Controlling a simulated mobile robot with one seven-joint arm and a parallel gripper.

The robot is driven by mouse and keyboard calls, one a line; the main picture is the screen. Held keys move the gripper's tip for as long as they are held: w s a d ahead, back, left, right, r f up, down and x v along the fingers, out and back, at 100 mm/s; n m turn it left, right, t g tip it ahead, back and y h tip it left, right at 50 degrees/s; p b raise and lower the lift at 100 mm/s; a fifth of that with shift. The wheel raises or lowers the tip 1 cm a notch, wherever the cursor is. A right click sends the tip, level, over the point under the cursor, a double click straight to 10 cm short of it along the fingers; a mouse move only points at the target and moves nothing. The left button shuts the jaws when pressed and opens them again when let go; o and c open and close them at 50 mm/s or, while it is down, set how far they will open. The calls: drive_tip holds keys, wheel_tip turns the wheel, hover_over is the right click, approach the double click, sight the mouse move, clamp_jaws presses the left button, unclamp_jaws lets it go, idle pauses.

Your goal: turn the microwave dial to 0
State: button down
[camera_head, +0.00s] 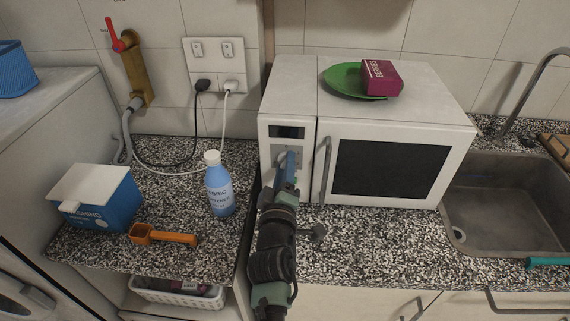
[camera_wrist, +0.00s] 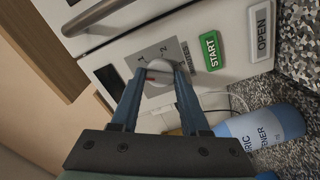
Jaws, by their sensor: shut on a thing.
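The white microwave (camera_head: 466,130) stands on the granite counter, its door closed. Its round pale dial (camera_wrist: 159,75) sits on a grey panel in the wrist view, with a red mark on its left part. Printed numbers 1 and 2 show beside the dial; a 0 cannot be made out. My gripper (camera_wrist: 160,71) has its two blue fingers shut on the dial, one on each side. In the head view my gripper (camera_head: 287,163) reaches the control panel and covers most of the dial.
A green START button (camera_wrist: 210,51) and a white OPEN button (camera_wrist: 261,29) are near the dial. A green plate (camera_head: 340,80) with a maroon box (camera_head: 382,78) lies on the microwave. A blue bottle (camera_head: 219,190) stands left of my arm. The door handle (camera_head: 325,168) is just right.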

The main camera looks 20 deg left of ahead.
drive_tip(key=n+p, duration=0.1)
drive_tip(key=n, duration=0.4)
drive_tip(key=shift+n, duration=0.4)
idle(0.3)
drive_tip(key=shift+c, duration=2)
unclamp_jaws()
drive_tip(key=shift+s, duration=0.15)
drive_tip(key=p+v, duration=0.5)
drive_tip(key=v, duration=0.7)
drive_tip(key=shift+s, duration=0.35)
drive_tip(key=shift+d, duration=0.15)
